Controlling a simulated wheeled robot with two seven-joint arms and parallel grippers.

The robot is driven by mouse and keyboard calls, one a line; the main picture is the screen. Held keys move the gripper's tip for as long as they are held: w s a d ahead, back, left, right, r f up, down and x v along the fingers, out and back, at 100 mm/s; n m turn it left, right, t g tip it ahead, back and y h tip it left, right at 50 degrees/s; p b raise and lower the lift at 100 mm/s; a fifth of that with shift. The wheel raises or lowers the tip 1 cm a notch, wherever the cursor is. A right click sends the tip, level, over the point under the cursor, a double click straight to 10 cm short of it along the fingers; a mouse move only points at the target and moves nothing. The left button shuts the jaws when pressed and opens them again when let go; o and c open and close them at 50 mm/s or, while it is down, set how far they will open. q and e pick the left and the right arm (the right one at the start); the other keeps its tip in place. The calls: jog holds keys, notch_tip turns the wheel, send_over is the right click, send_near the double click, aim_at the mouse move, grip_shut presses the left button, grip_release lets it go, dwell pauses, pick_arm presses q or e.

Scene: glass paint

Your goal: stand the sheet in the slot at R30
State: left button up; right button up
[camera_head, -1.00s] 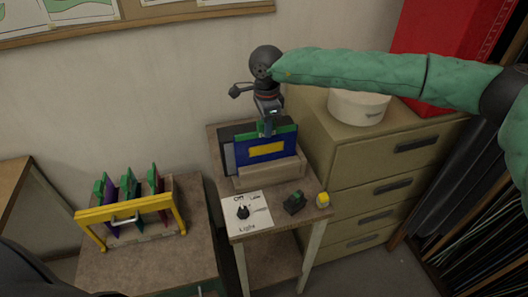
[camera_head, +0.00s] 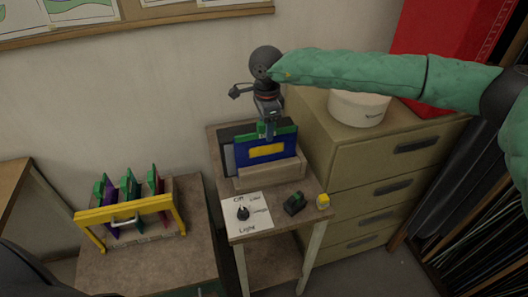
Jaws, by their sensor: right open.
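A blue sheet (camera_head: 253,153) with a yellow patch and a green top edge stands upright in a light wooden holder (camera_head: 262,178) on the small table. Dark and grey sheets stand just behind it. My right gripper (camera_head: 267,131) points down at the green top edge of the blue sheet. It is open, and its fingertips are at that edge; whether they touch it I cannot tell. On the left, a rack with a yellow bar (camera_head: 128,208) holds several coloured sheets with green tops. No R30 label is readable. My left gripper is not in view.
A drawer cabinet (camera_head: 372,150) with a white round tub (camera_head: 358,107) stands at right.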

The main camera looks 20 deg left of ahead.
jog(key=shift+r+b, duration=0.45)
jog(key=shift+r, duration=3.05)
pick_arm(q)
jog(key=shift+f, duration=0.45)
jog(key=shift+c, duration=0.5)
